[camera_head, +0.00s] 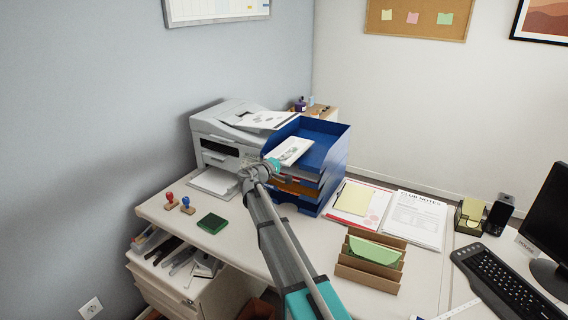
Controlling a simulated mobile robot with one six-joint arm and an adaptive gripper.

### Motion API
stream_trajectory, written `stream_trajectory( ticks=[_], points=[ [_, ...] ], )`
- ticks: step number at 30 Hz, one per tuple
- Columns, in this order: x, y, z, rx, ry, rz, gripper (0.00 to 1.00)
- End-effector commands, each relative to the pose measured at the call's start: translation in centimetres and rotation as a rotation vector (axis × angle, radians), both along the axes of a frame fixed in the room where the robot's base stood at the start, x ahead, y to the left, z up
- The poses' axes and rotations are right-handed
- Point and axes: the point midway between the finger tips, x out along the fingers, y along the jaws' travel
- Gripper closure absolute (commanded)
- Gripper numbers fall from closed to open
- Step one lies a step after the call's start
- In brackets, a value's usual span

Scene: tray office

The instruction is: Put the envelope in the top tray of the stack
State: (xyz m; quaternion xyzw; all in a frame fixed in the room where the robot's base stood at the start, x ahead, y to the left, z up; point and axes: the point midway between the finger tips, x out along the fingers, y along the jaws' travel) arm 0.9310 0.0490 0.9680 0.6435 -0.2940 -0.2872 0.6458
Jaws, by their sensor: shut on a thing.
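A flat white envelope (291,150) with a small grey mark is at the front opening of the blue tray stack's top tray (325,148). My gripper (276,163) is shut on the near end of the envelope, and its fingers are small and partly hidden. The envelope's far part overlaps the inside of the top tray in this view. I cannot tell whether it touches the tray floor. The lower trays hold orange and other papers, partly hidden by my arm.
A printer (228,140) with papers stands left of the stack. Two stamps (187,204) and a green pad (212,223) lie in front. A wooden holder (368,270) with a green envelope (375,248), documents (415,218) and a keyboard (508,285) are to the right.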

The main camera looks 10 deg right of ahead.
Motion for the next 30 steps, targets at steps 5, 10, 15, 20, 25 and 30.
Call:
stream_trajectory(
  ticks=[5, 10, 15, 20, 25, 30],
  points=[
    [1.4, -0.9, 0.0, 0.000, 0.000, -0.001, 1.00],
    [2.5, -1.8, 0.0, 0.000, 0.000, -0.001, 1.00],
    [3.7, -2.6, 0.2, 0.000, 0.000, -0.001, 1.00],
    [4.8, -3.4, 0.3, 0.000, 0.000, -0.002, 1.00],
    [5.9, -4.2, 0.4, 0.000, 0.000, -0.001, 1.00],
    [6.8, -4.9, 0.5, 0.000, 0.000, -0.001, 1.00]
  ],
)
